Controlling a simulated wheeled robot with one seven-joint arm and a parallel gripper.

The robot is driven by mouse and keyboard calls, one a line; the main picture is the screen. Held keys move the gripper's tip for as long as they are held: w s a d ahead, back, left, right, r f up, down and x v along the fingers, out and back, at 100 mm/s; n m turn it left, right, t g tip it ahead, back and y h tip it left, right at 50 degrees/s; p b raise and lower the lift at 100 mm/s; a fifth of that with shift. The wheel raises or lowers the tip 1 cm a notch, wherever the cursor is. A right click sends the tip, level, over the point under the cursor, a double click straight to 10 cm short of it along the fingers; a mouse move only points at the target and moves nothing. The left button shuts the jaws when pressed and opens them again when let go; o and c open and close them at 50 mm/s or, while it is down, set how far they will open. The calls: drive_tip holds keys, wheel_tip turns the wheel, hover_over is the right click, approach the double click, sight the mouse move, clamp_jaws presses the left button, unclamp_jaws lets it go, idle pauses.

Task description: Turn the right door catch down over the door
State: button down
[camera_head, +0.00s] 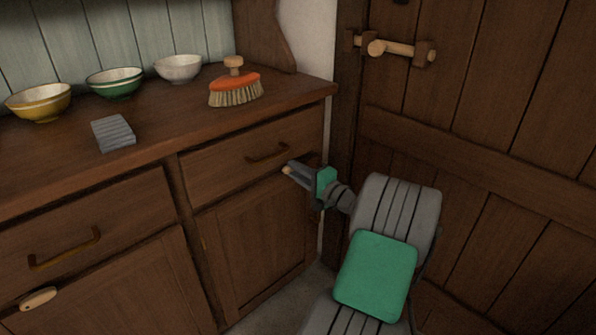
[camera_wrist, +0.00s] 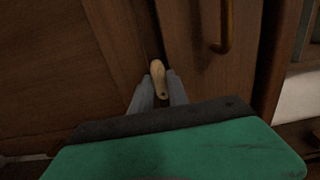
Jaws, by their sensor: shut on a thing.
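The right door catch is a small pale wooden piece (camera_head: 286,171) on the strip between the right drawer and the right door (camera_head: 255,235). In the wrist view the catch (camera_wrist: 158,76) lies along that strip, not across the door. My gripper (camera_head: 291,168) is shut on the catch, with one grey finger on each side of it in the wrist view (camera_wrist: 158,92). The fingers hide part of the catch. The right door looks closed. The left door catch (camera_head: 38,299) is a similar wooden piece, lying nearly level.
The right drawer handle (camera_head: 268,153) is close to my gripper. On the dresser top (camera_head: 170,125) are yellow, green and white bowls (camera_head: 115,83), a brush (camera_head: 235,90) and a grey ribbed block (camera_head: 113,133). A plank door (camera_head: 480,100) with a wooden latch stands at right.

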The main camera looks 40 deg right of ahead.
drive_tip(key=shift+d, duration=0.1)
idle(0.3)
drive_tip(key=shift+d+f+n, duration=0.1)
drive_tip(key=shift+f+n, duration=0.05)
drive_tip(key=shift+n, duration=0.15)
drive_tip(key=shift+d+f+n+b, duration=0.3)
drive_tip(key=shift+n+b, duration=0.5)
drive_tip(key=shift+n, duration=2.05)
drive_tip(key=shift+d+f+n+b, duration=0.35)
drive_tip(key=shift+n+b, duration=0.4)
drive_tip(key=shift+n, duration=2.15)
drive_tip(key=shift+d+f+n+b, duration=0.15)
drive_tip(key=shift+d+n+b, duration=0.45)
drive_tip(key=shift+n, duration=2.25)
drive_tip(key=shift+a, duration=0.2)
